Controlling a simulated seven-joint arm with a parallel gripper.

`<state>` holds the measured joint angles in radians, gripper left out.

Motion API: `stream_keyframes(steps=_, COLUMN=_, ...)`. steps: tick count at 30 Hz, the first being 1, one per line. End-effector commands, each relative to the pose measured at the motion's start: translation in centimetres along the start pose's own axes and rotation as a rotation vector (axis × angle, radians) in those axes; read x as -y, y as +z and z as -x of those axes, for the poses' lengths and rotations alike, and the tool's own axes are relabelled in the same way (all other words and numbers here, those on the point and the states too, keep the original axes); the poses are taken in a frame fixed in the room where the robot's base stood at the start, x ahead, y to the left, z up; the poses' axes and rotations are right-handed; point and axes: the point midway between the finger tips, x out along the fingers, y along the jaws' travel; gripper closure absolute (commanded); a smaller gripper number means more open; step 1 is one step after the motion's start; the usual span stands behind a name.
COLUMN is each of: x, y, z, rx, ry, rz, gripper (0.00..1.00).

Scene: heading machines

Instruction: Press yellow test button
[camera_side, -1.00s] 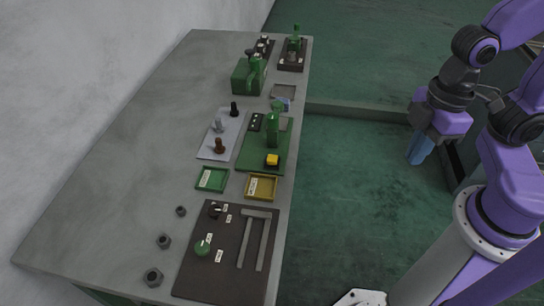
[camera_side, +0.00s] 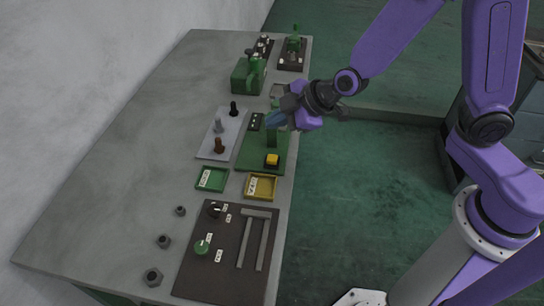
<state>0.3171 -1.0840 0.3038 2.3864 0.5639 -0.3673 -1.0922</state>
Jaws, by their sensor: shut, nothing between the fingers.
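The yellow test button (camera_side: 272,160) sits on a dark base near the front right of a green plate (camera_side: 248,159) on the bench. A green upright block (camera_side: 272,136) stands on the same plate behind the button. My gripper (camera_side: 274,119) is shut and empty. In the picture it lies above the button, over the top of the green block, and it hides part of that block. It appears apart from the button. I cannot tell its exact height or whether it touches the block.
A grey plate with pegs (camera_side: 210,150) is left of the green plate. A green tray (camera_side: 197,188) and a yellow tray (camera_side: 249,197) lie in front. A dark panel (camera_side: 195,275) with knobs and nuts (camera_side: 153,278) are nearer. A green machine (camera_side: 241,78) stands behind.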

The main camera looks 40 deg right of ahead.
Motion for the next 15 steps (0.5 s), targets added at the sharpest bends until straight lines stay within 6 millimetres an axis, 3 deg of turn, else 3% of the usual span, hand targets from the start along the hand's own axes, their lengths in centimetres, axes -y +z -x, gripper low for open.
stream_keyframes(steps=15, x=-0.43, y=0.22, z=-0.53, rx=0.004, ry=0.025, rz=0.011, gripper=1.0)
